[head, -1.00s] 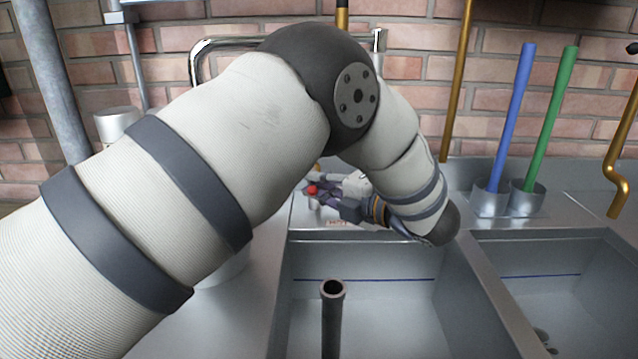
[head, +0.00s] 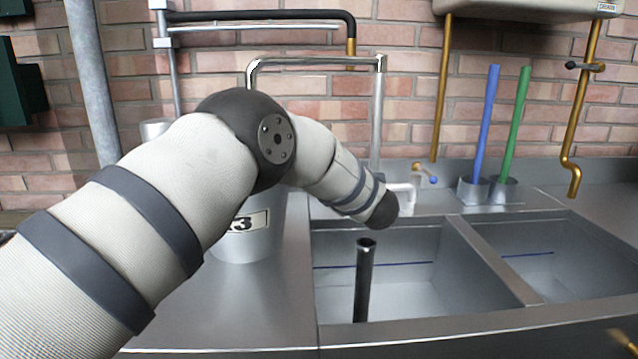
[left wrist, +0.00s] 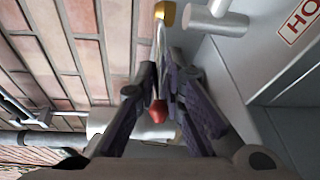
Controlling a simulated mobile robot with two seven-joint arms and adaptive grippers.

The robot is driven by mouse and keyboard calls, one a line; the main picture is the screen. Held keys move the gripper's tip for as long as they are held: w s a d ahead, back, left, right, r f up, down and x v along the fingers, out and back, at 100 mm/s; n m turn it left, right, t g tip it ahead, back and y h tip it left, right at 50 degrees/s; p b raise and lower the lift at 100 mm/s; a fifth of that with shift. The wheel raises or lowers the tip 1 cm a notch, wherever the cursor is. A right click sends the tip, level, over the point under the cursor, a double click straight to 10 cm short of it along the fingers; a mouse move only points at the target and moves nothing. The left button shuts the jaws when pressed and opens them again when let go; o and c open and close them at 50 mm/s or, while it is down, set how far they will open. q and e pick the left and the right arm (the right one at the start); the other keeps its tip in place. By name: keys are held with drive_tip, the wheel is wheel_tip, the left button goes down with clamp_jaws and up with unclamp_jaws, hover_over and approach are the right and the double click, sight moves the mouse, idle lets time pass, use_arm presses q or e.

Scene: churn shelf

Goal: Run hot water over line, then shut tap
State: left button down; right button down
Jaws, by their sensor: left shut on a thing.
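My left gripper (left wrist: 157,105) is shut on a tap lever with a red tip (left wrist: 158,113) in the left wrist view. Behind my arm, this gripper is hidden in the head view. A label beginning "HO" (left wrist: 301,21) is beside the tap. In the head view, a chrome spout (head: 315,62) arches from an upright pipe to the left. I see no clear running water.
A grey bucket (head: 262,235) marked with a 3 stands left of the basin, partly behind my arm. A second basin (head: 560,265) also has a blue line. Blue (head: 487,120) and green (head: 517,120) sticks stand in metal cups. A brass pipe (head: 575,130) hangs at the right.

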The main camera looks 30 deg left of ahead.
use_arm(q)
drive_tip(key=shift+a+f, duration=0.1)
drive_tip(key=shift+f, duration=0.05)
drive_tip(key=c, duration=1.7)
unclamp_jaws()
drive_tip(key=shift+w+a, duration=0.1)
drive_tip(key=v, duration=1.2)
